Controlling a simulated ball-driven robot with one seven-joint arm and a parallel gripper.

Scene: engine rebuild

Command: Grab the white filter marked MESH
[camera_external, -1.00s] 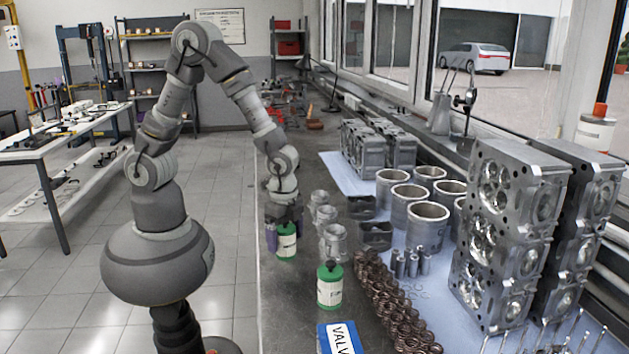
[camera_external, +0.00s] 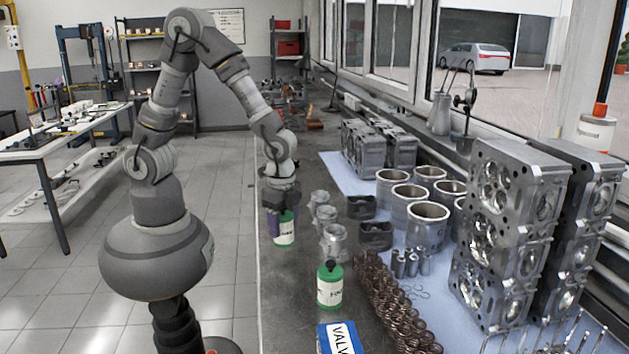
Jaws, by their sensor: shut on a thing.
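A white filter with green ends (camera_external: 284,234) hangs from my gripper (camera_external: 282,212) at the left side of the dark workbench. My gripper points down and is shut on its upper part. The filter appears upright and slightly raised; a gap under it is hard to judge. Its label has dark marks too small to read. A second white filter with a green top and base (camera_external: 330,289) stands upright on the bench, nearer the camera. Its label is also too small to read for certain.
Grey metal pistons (camera_external: 335,243) stand to the right of the held filter. A row of dark coiled springs (camera_external: 394,307) and a blue-and-white VALVE box (camera_external: 339,338) lie nearer. Cylinder sleeves (camera_external: 427,229) and stacked cylinder heads (camera_external: 505,230) stand farther right. The bench's left strip is fairly clear.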

